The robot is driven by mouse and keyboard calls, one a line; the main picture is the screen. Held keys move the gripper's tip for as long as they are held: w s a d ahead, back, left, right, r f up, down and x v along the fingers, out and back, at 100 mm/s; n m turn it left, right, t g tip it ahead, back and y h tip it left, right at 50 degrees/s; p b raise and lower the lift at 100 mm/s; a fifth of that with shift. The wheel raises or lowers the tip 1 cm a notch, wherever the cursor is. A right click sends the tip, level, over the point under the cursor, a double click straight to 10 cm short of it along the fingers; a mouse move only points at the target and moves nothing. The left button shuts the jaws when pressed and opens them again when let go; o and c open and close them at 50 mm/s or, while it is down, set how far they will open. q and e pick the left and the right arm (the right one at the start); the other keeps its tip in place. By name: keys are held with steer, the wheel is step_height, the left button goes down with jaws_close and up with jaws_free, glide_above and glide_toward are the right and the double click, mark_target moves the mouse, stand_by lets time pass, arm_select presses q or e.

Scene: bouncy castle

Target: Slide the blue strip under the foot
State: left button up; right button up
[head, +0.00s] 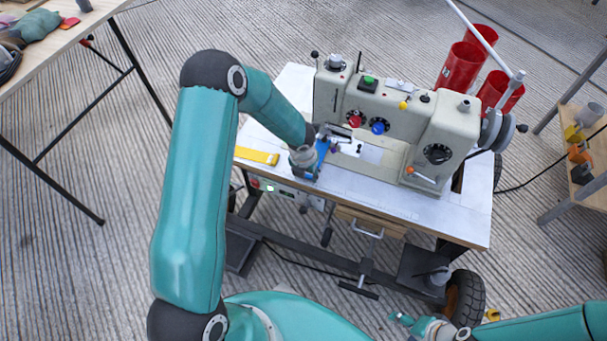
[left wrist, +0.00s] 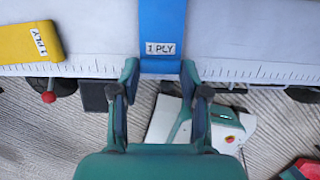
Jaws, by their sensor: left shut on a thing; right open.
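A blue strip (head: 322,147) lies on the white sewing table (head: 460,220), close to the left end of the beige sewing machine (head: 345,95). In the left wrist view the blue strip (left wrist: 162,28) bears a "1 PLY" label and runs away from me over the table edge ruler. My left gripper (left wrist: 158,72) is shut on its near end, one finger on each side; in the head view my left gripper (head: 308,165) is at the table's front edge. The foot is hidden or too small to make out. My right gripper (head: 408,320) is open and empty, low in front of the table.
A yellow strip (head: 257,156) lies left of the blue one; its "1 PLY" label shows in the left wrist view (left wrist: 30,42). Red bins (head: 462,65) stand behind the machine. A wooden table (head: 60,35) is at far left, a shelf (head: 575,140) at right.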

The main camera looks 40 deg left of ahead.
arm_select(q)
steer(key=shift+w+a+p, duration=0.15)
steer(key=shift+w+p, duration=0.55)
steer(key=shift+p, duration=0.25)
steer(key=shift+w+a+p, duration=0.15)
steer(key=shift+w+p, duration=0.55)
steer(key=shift+p, duration=0.2)
steer(key=o, duration=0.9)
steer(key=shift+o, duration=0.2)
steer(key=v, duration=1.1)
steer(key=shift+r, duration=0.45)
